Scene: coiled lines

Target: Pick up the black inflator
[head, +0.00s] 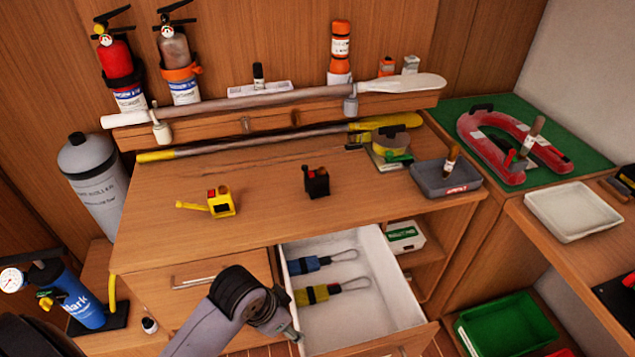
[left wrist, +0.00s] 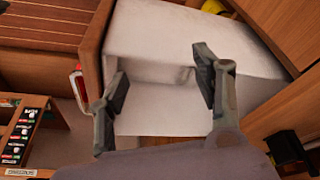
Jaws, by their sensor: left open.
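The black inflator (head: 316,182) is a small black block with a red-orange top. It stands on the wooden worktop (head: 270,215), behind the open drawer. My left gripper (head: 294,334) hangs over the front of the open white drawer (head: 350,320), in front of and below the inflator. In the left wrist view my left gripper (left wrist: 158,78) is open, with nothing between its fingers and the white drawer beyond. A dark object (left wrist: 288,148) at the lower right there is too unclear to name. My right gripper is not in view.
A similar yellow inflator (head: 220,203) stands left of the black one. A grey tray (head: 443,182) stands at the right, and long poles lie along the back. The worktop around the black inflator is clear.

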